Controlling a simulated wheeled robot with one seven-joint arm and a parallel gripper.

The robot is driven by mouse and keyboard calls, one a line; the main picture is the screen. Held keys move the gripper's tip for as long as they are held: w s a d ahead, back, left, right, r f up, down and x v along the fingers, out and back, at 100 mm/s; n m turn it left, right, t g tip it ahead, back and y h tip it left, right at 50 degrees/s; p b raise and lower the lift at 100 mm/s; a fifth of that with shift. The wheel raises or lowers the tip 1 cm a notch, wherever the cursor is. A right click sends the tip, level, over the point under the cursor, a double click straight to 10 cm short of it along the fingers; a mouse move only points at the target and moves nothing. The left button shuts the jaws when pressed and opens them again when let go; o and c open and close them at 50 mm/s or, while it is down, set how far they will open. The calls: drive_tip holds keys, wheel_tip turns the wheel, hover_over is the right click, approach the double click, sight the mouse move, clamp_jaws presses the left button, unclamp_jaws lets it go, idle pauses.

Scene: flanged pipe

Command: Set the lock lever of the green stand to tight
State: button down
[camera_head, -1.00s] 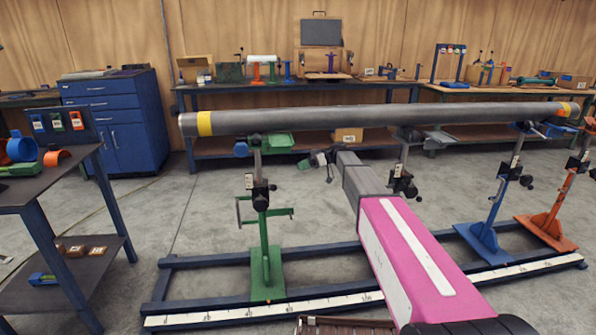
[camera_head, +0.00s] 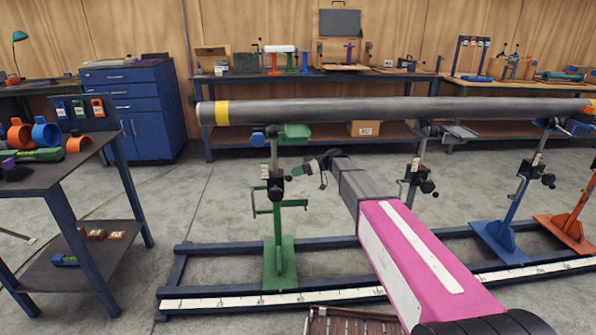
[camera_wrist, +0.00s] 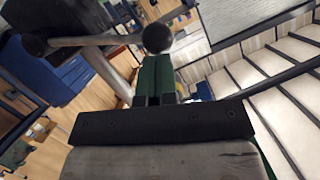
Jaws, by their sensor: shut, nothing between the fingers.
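The green stand (camera_head: 279,255) stands on the blue floor frame under the left end of the grey pipe (camera_head: 350,112). Its column carries a black clamp block (camera_head: 275,189) with dark knobs, and a green crossbar lies just below. The lever's setting is too small to read. My gripper (camera_head: 318,166) is right of the stand's upper part, below the pipe, and looks apart from it. In the wrist view my gripper (camera_wrist: 156,98) is shut and empty. Ahead of it are a round black knob (camera_wrist: 157,38) and a grey rod with a dark knob (camera_wrist: 36,44) at its left end.
A grey stand (camera_head: 413,180) is right of my arm; a blue stand (camera_head: 510,215) and an orange stand (camera_head: 568,215) are farther right. A dark table (camera_head: 60,180) with coloured rings is at left. Floor between table and green stand is clear.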

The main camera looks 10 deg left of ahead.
drive_tip(key=shift+s+f, duration=0.1)
drive_tip(key=shift+s+d+f+n, duration=0.1)
drive_tip(key=shift+s+f+n, duration=0.1)
drive_tip(key=shift+n, duration=0.1)
drive_tip(key=shift+f, duration=0.1)
wheel_tip(320, 180, down, 13)
drive_tip(key=s+n+t+y, duration=0.1)
drive_tip(key=n+t, duration=0.2)
drive_tip(key=n, duration=0.3)
drive_tip(key=shift+s+d, duration=0.15)
drive_tip(key=shift+s, duration=0.2)
idle(0.3)
idle(0.4)
drive_tip(key=shift+s, duration=0.1)
